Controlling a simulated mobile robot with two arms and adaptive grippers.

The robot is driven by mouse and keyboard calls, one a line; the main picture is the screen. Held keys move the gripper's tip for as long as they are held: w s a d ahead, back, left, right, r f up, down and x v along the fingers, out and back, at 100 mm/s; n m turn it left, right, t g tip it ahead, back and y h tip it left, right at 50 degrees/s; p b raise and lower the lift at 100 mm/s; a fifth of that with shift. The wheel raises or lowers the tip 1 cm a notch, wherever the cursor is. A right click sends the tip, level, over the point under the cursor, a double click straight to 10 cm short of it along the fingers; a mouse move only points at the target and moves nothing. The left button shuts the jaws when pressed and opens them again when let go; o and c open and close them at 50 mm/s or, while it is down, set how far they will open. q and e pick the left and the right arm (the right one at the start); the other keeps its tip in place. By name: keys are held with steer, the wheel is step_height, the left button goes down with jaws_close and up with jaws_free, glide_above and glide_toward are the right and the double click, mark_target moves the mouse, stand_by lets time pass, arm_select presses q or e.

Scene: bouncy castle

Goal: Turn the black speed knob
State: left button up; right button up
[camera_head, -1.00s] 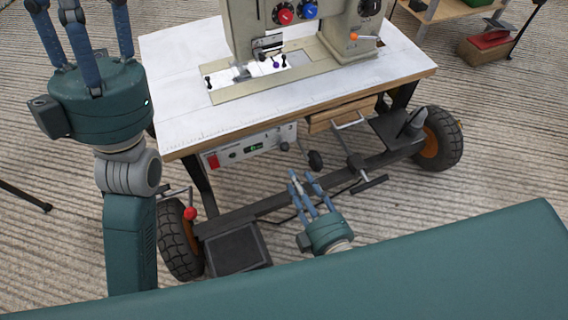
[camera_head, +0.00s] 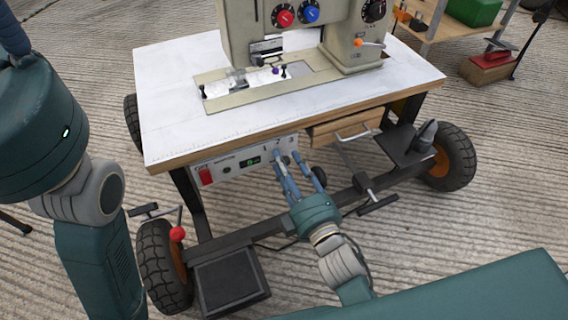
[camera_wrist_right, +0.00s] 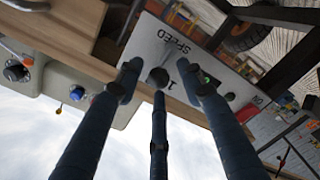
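The control panel (camera_head: 240,164) is a pale strip under the front edge of the sewing table, with a red switch and a green display. In the right wrist view, a round dark knob (camera_wrist_right: 157,77) sits on the panel beside the "SPEED" lettering. My right gripper (camera_head: 280,162) has its three blue fingers pointing up at the panel's right end, hiding the knob in the head view. In the wrist view the fingers (camera_wrist_right: 159,80) are spread around the knob; contact is not visible.
The white table (camera_head: 180,80) carries the sewing machine (camera_head: 352,40). A wooden drawer (camera_head: 340,128) is right of the panel. Black frame bars, a pedal (camera_head: 230,282) and wheels (camera_head: 165,265) lie below. A red-knobbed lever (camera_head: 177,234) stands near the left wheel.

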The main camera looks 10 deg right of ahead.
steer(key=shift+w+a, duration=0.1)
steer(key=shift+w, duration=0.6)
jaws_close()
steer(key=shift+m, duration=0.3)
